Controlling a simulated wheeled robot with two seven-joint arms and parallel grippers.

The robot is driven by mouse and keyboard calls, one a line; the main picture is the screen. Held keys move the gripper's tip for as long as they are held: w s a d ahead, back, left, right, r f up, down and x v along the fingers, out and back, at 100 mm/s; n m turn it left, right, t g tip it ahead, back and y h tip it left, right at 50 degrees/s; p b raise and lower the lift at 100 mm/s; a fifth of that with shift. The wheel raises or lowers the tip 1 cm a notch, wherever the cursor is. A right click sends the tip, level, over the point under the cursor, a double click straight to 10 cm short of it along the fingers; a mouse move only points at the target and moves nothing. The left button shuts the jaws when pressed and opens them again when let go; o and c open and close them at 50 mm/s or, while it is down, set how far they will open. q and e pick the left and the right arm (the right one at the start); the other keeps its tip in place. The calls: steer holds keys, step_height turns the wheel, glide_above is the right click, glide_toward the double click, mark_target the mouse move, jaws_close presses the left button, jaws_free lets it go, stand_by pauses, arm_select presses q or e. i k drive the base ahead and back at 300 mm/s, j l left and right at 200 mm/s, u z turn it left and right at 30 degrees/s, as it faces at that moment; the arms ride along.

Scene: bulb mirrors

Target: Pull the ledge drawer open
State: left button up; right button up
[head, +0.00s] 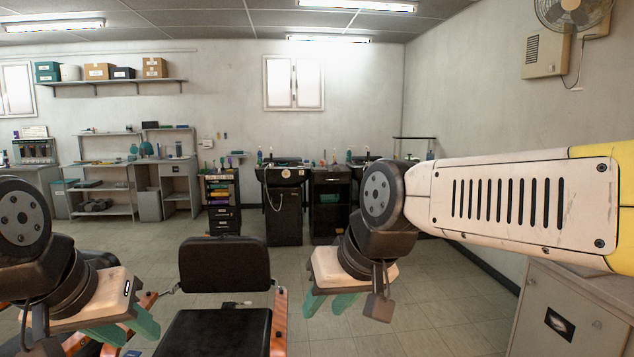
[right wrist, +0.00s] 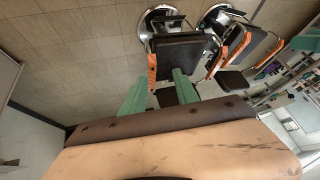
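No drawer can be singled out for certain as the ledge drawer. Dark cabinets (head: 329,205) stand under the ledge along the back wall, with small bottles and tools on top. My right gripper (head: 328,303) hangs in the air at centre right, far in front of these cabinets. Its green fingers stand apart with nothing between them, also in the right wrist view (right wrist: 158,92). My left gripper (head: 126,327) is at the lower left, its green fingers apart and empty. Neither gripper touches a drawer.
A black chair (head: 224,264) with orange-edged arms stands close in front, between my grippers. A black drawer trolley (head: 223,205) stands by the back wall. A grey cabinet (head: 570,318) is at the lower right. Tiled floor lies open between the chair and back wall.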

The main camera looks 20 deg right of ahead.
mark_target(330, 178)
steer(key=i+l+z, duration=0.2)
steer(key=l, duration=0.15)
steer(key=i+l+z, duration=0.2)
steer(key=l, duration=0.2)
steer(key=i+l+z, duration=0.5)
steer(key=i+l, duration=0.15)
steer(key=i+l+z, duration=0.25)
steer(key=i, duration=0.25)
steer(key=i+u, duration=0.3)
steer(key=i, duration=0.25)
steer(key=i+l+u, duration=0.3)
steer(key=i, duration=0.2)
steer(key=i+u, duration=0.25)
steer(key=i, duration=3.85)
steer(key=i+u, duration=0.25)
steer(key=i, duration=0.4)
steer(key=i+l+u, duration=0.3)
steer(key=i, duration=0.35)
steer(key=j, duration=0.1)
